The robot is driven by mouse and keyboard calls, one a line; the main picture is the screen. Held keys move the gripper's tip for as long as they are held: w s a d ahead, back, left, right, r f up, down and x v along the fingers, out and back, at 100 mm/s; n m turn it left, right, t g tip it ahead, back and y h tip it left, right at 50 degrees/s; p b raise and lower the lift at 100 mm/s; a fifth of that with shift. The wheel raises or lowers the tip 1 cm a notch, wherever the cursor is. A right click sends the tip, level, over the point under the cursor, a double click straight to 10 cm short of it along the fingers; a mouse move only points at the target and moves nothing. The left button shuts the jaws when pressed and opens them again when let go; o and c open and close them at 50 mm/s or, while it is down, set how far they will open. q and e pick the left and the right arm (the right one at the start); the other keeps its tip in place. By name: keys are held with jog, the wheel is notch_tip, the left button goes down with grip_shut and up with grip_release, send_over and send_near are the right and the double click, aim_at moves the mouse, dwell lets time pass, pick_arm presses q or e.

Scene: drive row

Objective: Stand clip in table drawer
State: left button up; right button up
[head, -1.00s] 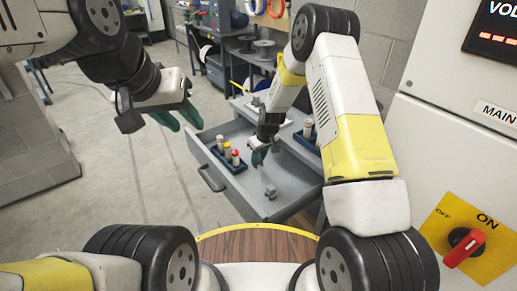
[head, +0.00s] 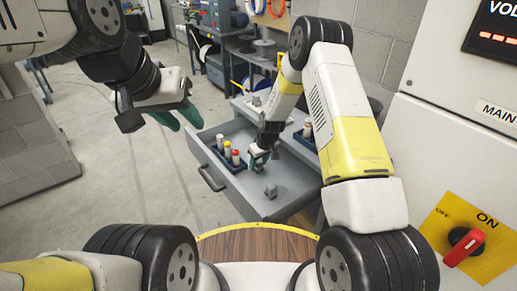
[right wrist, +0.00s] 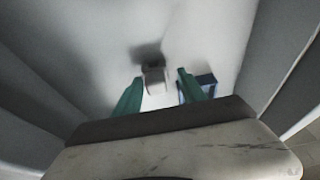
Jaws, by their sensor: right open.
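The grey clip (head: 271,191) lies in the open table drawer (head: 236,194), toward its near end. In the right wrist view a pale grey block-like piece (right wrist: 153,78), seemingly the clip, shows between the fingertips, with a dark shadow beside it. My right gripper (head: 259,157) is over the drawer, behind the clip in the head view. Its teal fingers are apart and empty in the right wrist view (right wrist: 157,88). My left gripper (head: 178,117) hangs at the upper left, away from the drawer, with its fingers apart and nothing between them.
A blue tray (head: 235,168) with several small bottles stands in the drawer; a blue corner (right wrist: 206,82) shows by the right finger. Another blue tray (head: 304,140) is on the tabletop. A switch cabinet (head: 420,130) stands close on the right. Floor left of the drawer is clear.

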jog(key=s+d+r+m+t, duration=0.1)
jog(key=s+d+r, duration=0.25)
jog(key=r, duration=0.75)
jog(key=s+d+r+m, duration=0.1)
jog(key=s+d+r, duration=0.3)
jog(key=r, duration=0.7)
jog(key=s+d+r+m+t, duration=0.1)
jog(key=s+d+r, duration=0.1)
jog(key=s+r, duration=0.65)
jog(key=s+d+r+m, duration=0.1)
jog(key=s+d+r, duration=0.1)
jog(key=s+r, duration=0.3)
jog(key=s+d+r+m+t, duration=0.1)
jog(key=s+r, duration=0.4)
jog(key=s, duration=0.7)
jog(key=shift+d+r+m, duration=0.3)
jog(key=shift+d+m, duration=0.3)
jog(key=shift+m, duration=0.2)
pick_arm(q)
jog(key=shift+c, duration=0.5)
pick_arm(e)
jog(key=shift+s, duration=0.1)
